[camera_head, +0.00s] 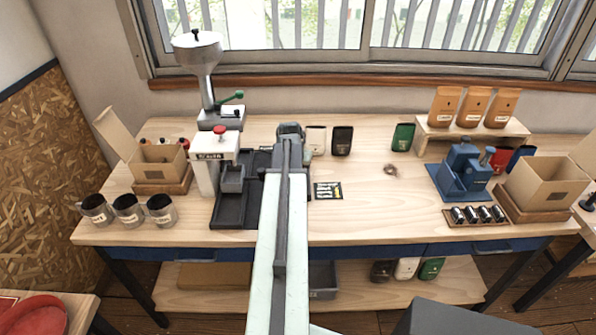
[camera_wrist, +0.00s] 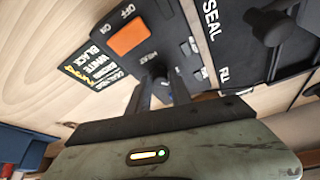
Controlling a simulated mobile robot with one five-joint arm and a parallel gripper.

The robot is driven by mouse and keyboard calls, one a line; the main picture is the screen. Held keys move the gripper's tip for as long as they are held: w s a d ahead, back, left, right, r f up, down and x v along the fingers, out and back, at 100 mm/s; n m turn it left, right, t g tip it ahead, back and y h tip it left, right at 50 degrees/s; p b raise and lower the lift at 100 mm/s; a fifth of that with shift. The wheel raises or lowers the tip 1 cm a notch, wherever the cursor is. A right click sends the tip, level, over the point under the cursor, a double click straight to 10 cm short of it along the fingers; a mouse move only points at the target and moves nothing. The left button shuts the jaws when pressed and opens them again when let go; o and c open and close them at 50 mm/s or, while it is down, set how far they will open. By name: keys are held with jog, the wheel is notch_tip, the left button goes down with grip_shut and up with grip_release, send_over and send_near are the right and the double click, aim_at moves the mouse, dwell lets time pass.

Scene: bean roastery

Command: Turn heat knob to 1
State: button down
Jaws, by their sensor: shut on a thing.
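A dark control panel (camera_wrist: 185,50) fills the upper middle of the wrist view, with an orange OFF/ON switch (camera_wrist: 127,37) and the word HEAT printed below it. My gripper (camera_wrist: 160,88) reaches in just below that word. Its two dark fingers are shut on the heat knob (camera_wrist: 159,76), which is mostly hidden between them. The knob's pointer and scale numbers cannot be read. In the head view my arm covers the knob, and the black sealing machine (camera_head: 228,209) shows to the left of the arm.
A dark lever or handle (camera_wrist: 268,27) stands on the machine near the SEAL lettering. A hopper grinder (camera_head: 198,55) stands behind left. Bags (camera_head: 342,140) stand behind right, and a blue device (camera_head: 463,172) farther right. The table's middle right is mostly clear.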

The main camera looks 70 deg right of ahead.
jog(key=shift+s+n+t, duration=0.15)
jog(key=shift+n+t, duration=0.55)
jog(key=shift+n, duration=1.1)
jog(key=shift+y, duration=0.3)
jog(key=c, duration=1.2)
grip_release()
jog(key=p+v, duration=0.7)
jog(key=shift+a+r, duration=0.2)
jog(key=shift+r, duration=0.15)
